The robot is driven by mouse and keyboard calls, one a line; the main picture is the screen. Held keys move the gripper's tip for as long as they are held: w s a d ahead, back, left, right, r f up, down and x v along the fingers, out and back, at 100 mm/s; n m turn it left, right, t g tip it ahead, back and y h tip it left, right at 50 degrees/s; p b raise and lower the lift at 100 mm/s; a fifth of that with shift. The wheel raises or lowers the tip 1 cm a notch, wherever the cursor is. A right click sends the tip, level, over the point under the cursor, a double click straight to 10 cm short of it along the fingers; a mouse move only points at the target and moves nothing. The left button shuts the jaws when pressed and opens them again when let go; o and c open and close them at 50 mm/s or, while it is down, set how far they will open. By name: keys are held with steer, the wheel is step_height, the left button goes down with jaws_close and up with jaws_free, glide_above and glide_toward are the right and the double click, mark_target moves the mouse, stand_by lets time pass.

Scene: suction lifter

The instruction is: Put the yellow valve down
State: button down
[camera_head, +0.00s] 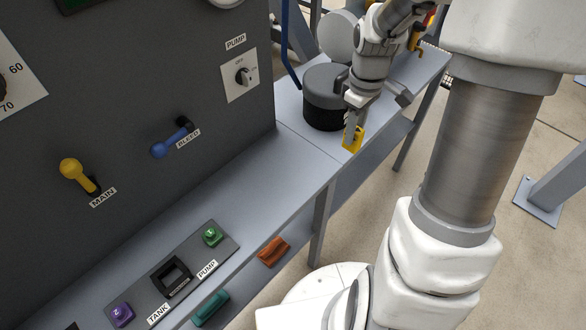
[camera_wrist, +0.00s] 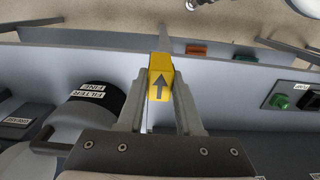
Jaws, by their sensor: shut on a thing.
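The yellow valve (camera_head: 352,140) is a small block. In the wrist view the yellow valve (camera_wrist: 161,78) shows a dark arrow on its face, pointing away from my gripper. My gripper (camera_head: 354,129) is shut on it, with one finger on each side. In the head view the valve is at the front edge of the grey bench (camera_head: 250,187), just in front of a dark round canister. I cannot tell whether its underside touches the bench. A dark plate (camera_head: 197,257) at lower left carries a square black frame (camera_head: 171,275) between a purple and a green piece.
The dark canister (camera_head: 325,98), labelled as a filter in the wrist view, stands close behind my gripper. An orange piece (camera_head: 274,251) and a teal piece (camera_head: 211,308) lie below the bench top. The bench between canister and plate is clear. A wall panel with levers borders it.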

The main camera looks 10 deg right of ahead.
steer(key=shift+w+a+f+b, duration=0.25)
steer(key=shift+w+a+f, duration=0.55)
steer(key=shift+a+f, duration=0.85)
steer(key=shift+w+a+f+b, duration=0.3)
steer(key=shift+w+a+f, duration=0.45)
steer(key=shift+a+f, duration=0.9)
steer(key=shift+w+a+f+b, duration=0.25)
steer(key=shift+w+a+f, duration=0.55)
steer(key=shift+a+f, duration=0.85)
steer(key=shift+d+f, duration=0.2)
steer(key=shift+f, duration=0.15)
steer(key=c, duration=0.6)
jaws_free()
